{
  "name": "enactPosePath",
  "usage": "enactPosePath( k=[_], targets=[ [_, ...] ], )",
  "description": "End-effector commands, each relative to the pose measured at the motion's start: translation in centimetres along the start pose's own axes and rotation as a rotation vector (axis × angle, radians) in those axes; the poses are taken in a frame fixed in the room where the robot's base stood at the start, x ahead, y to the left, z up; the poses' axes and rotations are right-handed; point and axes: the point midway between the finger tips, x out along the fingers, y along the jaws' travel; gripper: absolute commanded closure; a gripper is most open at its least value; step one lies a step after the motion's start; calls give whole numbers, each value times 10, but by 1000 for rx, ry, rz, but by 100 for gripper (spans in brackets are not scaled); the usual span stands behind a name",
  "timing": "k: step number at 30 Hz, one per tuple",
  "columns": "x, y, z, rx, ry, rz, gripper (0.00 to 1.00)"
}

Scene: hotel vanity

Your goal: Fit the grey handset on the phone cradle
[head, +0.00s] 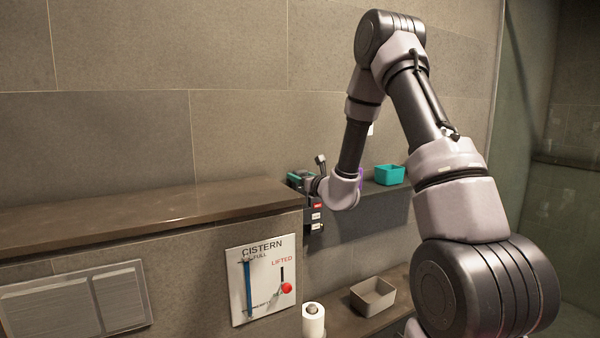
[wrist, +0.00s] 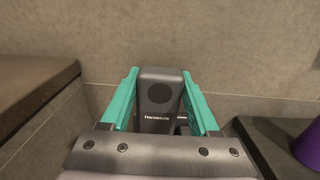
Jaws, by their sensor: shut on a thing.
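The grey handset (wrist: 160,93) stands between the teal fingers of my gripper (wrist: 160,74) in the wrist view, its round perforated end and white lettering facing the camera. My gripper is shut on it. In the head view my gripper (head: 299,181) is near the wall, by the right end of the brown ledge. My wrist partly hides it there, and I cannot clearly make out the handset. I cannot pick out the phone cradle for certain in either view.
The brown ledge (head: 140,215) lies left of my gripper. Small red and white labels (head: 316,210) sit below it. A teal box (head: 389,175) stands on the right shelf. A grey bin (head: 372,299) and paper roll (head: 313,321) are lower. A purple object (wrist: 309,146) is at right.

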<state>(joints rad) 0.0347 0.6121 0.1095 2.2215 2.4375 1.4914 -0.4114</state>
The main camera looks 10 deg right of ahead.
Motion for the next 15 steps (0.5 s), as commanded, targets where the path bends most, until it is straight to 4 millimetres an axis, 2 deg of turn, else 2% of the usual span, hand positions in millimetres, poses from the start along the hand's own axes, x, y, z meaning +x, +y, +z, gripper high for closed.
enactPosePath(
  k=[15],
  targets=[
    [0,1,-26,-1,0,1,100]
  ],
)
